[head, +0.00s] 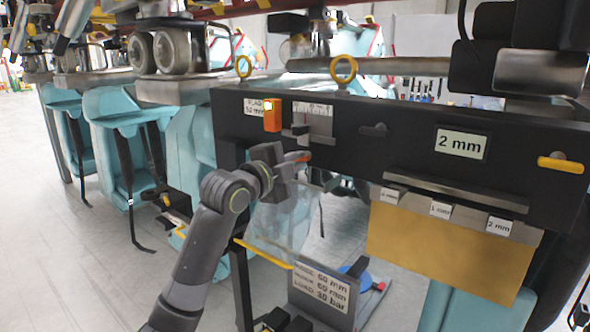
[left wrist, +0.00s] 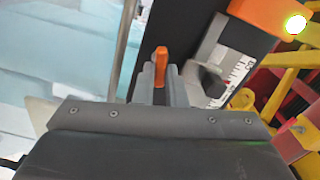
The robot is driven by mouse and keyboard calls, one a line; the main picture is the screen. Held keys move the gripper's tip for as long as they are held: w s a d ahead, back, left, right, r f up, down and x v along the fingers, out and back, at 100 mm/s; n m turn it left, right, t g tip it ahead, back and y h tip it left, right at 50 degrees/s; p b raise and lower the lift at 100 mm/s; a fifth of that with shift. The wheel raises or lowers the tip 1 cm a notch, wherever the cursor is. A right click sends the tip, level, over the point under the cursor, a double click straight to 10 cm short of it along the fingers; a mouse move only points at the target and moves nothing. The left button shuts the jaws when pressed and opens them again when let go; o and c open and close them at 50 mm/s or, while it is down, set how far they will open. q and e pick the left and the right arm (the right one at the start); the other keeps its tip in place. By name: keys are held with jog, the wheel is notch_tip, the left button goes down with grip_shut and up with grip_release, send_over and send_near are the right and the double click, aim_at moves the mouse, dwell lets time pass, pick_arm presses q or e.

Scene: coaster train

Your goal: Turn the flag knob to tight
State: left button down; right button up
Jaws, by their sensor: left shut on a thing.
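My right gripper is not in view.
A lit orange box (head: 272,115) and a white scale (head: 312,118) sit just above the gripper. A clear sheet (head: 280,228) hangs below it. A yellow handle (head: 560,165) and a "2 mm" label (head: 461,144) are at right. Teal seats (head: 120,150) stand at left.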

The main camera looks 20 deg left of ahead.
pick_arm(q)
jog(key=shift+f+m+b, duration=0.15)
jog(key=shift+m+b, duration=0.45)
jog(key=shift+m, duration=0.7)
jog(key=c, duration=1.5)
grip_release()
jog(key=shift+s+a+b, duration=0.25)
jog(key=shift+s+b, duration=0.05)
jog(key=shift+s, duration=0.25)
jog(key=shift+b+v, duration=1.75)
jog(key=shift+v, duration=6.35)
